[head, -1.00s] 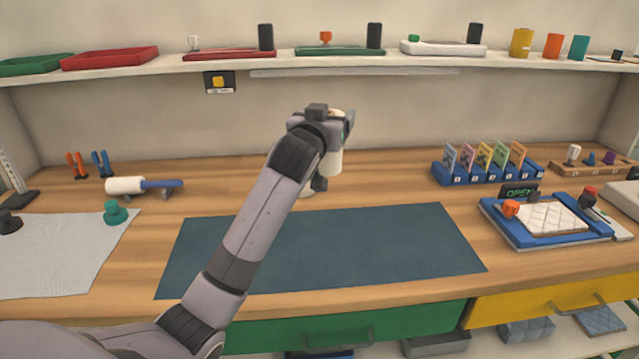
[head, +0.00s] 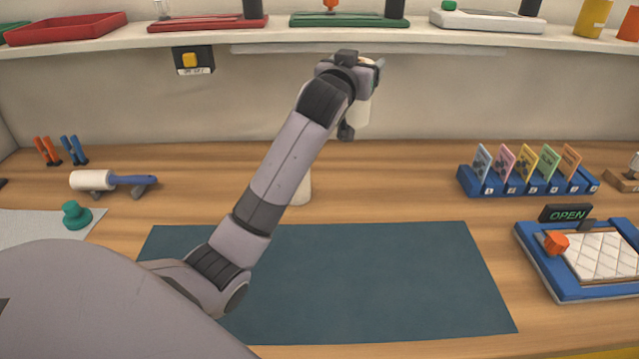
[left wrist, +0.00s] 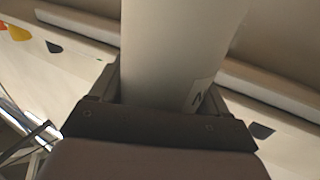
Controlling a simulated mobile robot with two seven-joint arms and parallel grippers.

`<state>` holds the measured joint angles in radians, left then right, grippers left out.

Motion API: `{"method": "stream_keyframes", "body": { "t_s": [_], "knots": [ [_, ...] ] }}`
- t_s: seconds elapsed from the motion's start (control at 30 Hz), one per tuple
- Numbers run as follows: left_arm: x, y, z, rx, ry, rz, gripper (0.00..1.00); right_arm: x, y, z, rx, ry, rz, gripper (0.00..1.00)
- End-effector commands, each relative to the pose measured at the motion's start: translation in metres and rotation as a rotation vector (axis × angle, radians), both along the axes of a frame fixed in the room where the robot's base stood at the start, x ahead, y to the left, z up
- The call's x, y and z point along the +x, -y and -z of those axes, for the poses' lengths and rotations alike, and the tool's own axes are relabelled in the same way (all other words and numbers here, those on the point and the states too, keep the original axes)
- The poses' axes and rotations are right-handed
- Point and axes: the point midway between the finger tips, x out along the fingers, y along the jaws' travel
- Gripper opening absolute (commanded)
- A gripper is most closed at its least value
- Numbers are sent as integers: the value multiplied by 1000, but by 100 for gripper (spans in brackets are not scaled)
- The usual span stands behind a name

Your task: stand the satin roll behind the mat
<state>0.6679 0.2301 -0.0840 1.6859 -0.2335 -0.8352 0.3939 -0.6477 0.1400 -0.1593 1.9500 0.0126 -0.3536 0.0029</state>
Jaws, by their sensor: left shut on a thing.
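My left gripper (head: 362,85) is shut on a pale cream roll (head: 361,108), held upright above the bench, behind the dark teal mat (head: 390,285). The left wrist view shows the same pale roll (left wrist: 172,50) between the fingers, with a small dark mark on its side. A second pale upright cylinder (head: 303,190) stands on the wood behind the mat, partly hidden by my left arm. I cannot tell from its look which of the two is satin. My right gripper is out of view.
A blue card rack (head: 530,185) and a blue frame with a quilted pad (head: 600,255) stand at right. A lint roller (head: 92,180) and a green knob (head: 76,215) are at left. The shelf (head: 270,42) runs above. Bare wood lies behind the mat.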

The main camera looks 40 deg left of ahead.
Motion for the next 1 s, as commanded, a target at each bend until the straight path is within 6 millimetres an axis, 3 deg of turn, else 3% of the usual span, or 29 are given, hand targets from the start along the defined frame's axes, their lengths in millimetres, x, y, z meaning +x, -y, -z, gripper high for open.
{"method": "stream_keyframes", "body": {
  "t_s": [0.13,0.6,0.87,1.0],
  "knots": [
    [0,0,22,0,-4,0,33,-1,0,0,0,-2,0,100],
    [0,1,140,-2,-3,1,33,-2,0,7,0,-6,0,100],
    [0,0,163,-1,0,0,33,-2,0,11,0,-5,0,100],
    [0,1,187,-2,-3,0,33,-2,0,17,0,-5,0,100]
  ]
}}
